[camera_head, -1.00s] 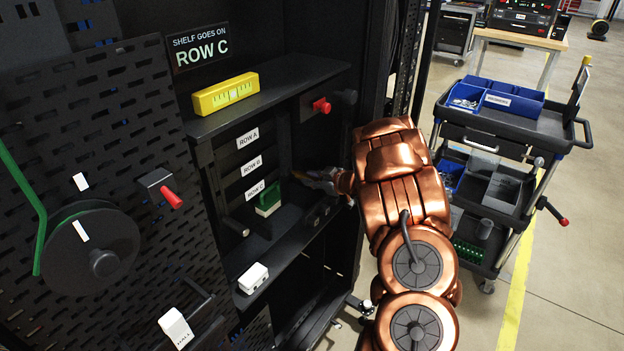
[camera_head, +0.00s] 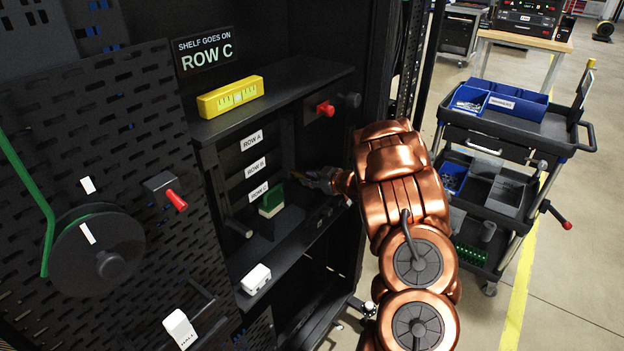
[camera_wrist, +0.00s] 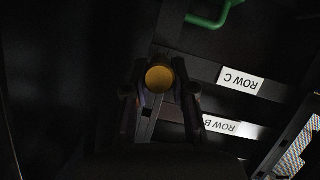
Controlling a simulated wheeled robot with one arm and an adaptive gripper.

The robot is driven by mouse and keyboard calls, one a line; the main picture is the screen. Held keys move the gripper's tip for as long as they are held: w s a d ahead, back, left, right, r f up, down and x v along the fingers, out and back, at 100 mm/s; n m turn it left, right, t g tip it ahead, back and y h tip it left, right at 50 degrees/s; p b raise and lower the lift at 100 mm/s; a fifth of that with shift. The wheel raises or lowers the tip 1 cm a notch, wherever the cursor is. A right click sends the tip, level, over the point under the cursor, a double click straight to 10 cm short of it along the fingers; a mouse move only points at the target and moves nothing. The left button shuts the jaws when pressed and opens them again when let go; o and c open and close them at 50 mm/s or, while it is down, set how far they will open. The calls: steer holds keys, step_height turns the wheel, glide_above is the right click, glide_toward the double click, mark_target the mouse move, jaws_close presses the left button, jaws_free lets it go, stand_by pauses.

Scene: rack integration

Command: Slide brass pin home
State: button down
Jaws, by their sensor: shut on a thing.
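In the wrist view the round end of the brass pin (camera_wrist: 160,77) shows dull yellow between the fingertips of my gripper (camera_wrist: 161,92). The jaws are closed on it. In the head view my gripper (camera_head: 318,180) reaches into the rack bay, just right of the row labels. The pin cannot be made out there. The ROW C label (camera_head: 257,191) and ROW B label (camera_head: 255,167) are at the bay's left; in the wrist view the ROW C label (camera_wrist: 240,80) appears upside down. The pin's seat is too dark to tell, so how far the pin is in cannot be seen.
A yellow level (camera_head: 230,97) lies on the upper shelf (camera_head: 290,90) above my gripper. A red knob (camera_head: 325,108) projects at the right wall. A green handle (camera_head: 271,202) stands close left of my gripper. A white box (camera_head: 256,278) sits below. A cart (camera_head: 505,120) stands right.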

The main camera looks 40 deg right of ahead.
steer(key=shift+w+a+p, duration=0.25)
steer(key=shift+w+p, duration=0.05)
steer(key=shift+w, duration=0.35)
steer(key=c, duration=0.9)
jaws_free()
steer(key=shift+w, duration=0.1)
steer(key=v, duration=1.2)
